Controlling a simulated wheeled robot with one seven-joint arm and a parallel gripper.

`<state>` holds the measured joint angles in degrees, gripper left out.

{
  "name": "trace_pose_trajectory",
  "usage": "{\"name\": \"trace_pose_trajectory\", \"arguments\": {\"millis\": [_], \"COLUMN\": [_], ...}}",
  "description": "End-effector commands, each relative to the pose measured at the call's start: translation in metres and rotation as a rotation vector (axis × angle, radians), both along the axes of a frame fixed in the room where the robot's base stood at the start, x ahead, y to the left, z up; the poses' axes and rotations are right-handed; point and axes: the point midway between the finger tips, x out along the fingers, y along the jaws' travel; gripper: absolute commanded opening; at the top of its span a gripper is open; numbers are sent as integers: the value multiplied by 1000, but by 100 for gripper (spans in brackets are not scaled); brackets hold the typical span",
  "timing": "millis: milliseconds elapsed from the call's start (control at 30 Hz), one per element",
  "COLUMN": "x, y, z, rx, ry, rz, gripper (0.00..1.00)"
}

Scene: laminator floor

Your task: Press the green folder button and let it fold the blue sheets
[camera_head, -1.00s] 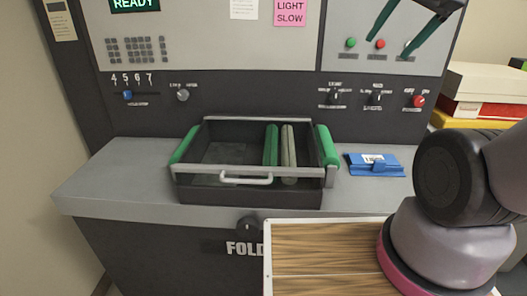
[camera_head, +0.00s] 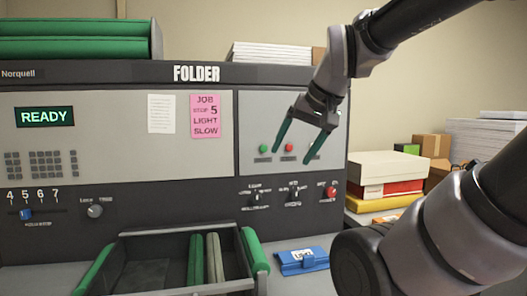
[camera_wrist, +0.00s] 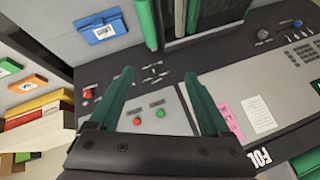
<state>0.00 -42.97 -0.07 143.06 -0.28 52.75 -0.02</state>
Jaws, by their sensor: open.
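The folder machine (camera_head: 90,145) has a lit READY display (camera_head: 45,117). Its right panel carries a small green button (camera_head: 263,149) beside a red one (camera_head: 289,147). In the wrist view the green button (camera_wrist: 160,113) and red button (camera_wrist: 137,121) appear between my fingers. My gripper (camera_head: 293,154) is open and empty in front of this panel, its green fingers pointing down in the head view; contact with the panel cannot be told. A flat blue item with a white label (camera_head: 302,260) lies right of the dark tray (camera_head: 150,260); whether it is the sheets is unclear.
Below the buttons are dark knobs (camera_head: 255,197) and a larger red knob (camera_head: 331,192). A pink note (camera_head: 205,116) reads job 5, light, slow. Boxes and paper stacks (camera_head: 385,165) stand at the right. Green rolls (camera_head: 75,38) rest on top of the machine.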

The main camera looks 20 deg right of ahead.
Motion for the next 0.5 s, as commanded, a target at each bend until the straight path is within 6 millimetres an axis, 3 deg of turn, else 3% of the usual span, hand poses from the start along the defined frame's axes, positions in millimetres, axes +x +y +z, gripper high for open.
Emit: {"name": "trace_pose_trajectory", "arguments": {"millis": [200,267,400,433,500], "x": [0,0,0,0,0], "y": [0,0,0,0,0], "z": [0,0,0,0,0], "rx": [0,0,0,0,0], "ry": [0,0,0,0,0], "rz": [0,0,0,0,0], "gripper": [81,62,9,0,0]}}
